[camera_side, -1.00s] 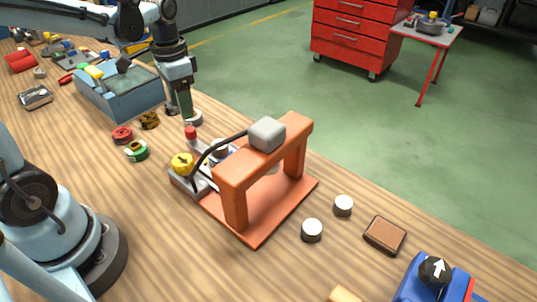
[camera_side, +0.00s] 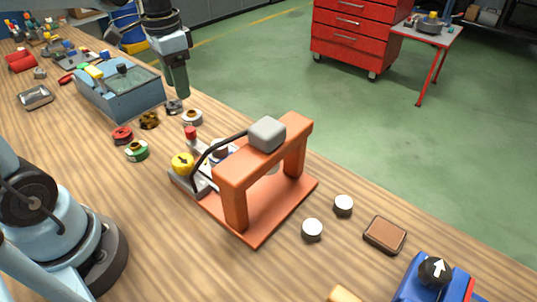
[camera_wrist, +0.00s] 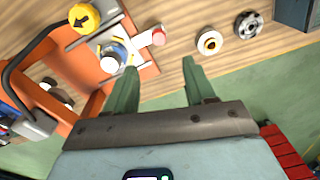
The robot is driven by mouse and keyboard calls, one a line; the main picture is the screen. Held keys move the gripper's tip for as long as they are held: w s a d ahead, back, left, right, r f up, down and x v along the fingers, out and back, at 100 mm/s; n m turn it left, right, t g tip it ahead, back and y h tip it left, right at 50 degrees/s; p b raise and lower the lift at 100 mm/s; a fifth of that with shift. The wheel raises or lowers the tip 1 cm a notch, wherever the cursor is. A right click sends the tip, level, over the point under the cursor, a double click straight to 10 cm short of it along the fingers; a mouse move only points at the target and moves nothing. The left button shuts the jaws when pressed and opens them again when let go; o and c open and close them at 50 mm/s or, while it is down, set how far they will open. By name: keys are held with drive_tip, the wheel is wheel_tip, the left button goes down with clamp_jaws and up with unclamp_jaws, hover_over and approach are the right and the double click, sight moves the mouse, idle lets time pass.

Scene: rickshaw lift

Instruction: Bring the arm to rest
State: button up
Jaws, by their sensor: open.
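My gripper (camera_side: 179,88) hangs pointing down in the side view, at the far edge of the wooden table, above and behind the orange press frame. In the wrist view my gripper (camera_wrist: 160,68) shows two green fingers spread apart with nothing between them. Below the fingers lie bare table and the green floor. My arm enters the side view from the top left.
An orange press frame (camera_side: 233,176) with a yellow knob (camera_side: 182,163) stands mid-table. Small spools, such as a green one (camera_side: 137,151), lie left of it. A blue-grey bin (camera_side: 127,106) stands farther back. Two white-topped discs, a brown pad (camera_side: 385,235) and a blue box (camera_side: 421,287) are at right.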

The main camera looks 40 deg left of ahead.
drive_tip(key=s+d+f+n+t, duration=0.2)
drive_tip(key=s+d+f+t, duration=0.1)
drive_tip(key=d+t, duration=0.3)
drive_tip(key=shift+s+d+n+t, duration=0.2)
drive_tip(key=shift+d+n+t, duration=0.2)
drive_tip(key=shift+d, duration=0.7)
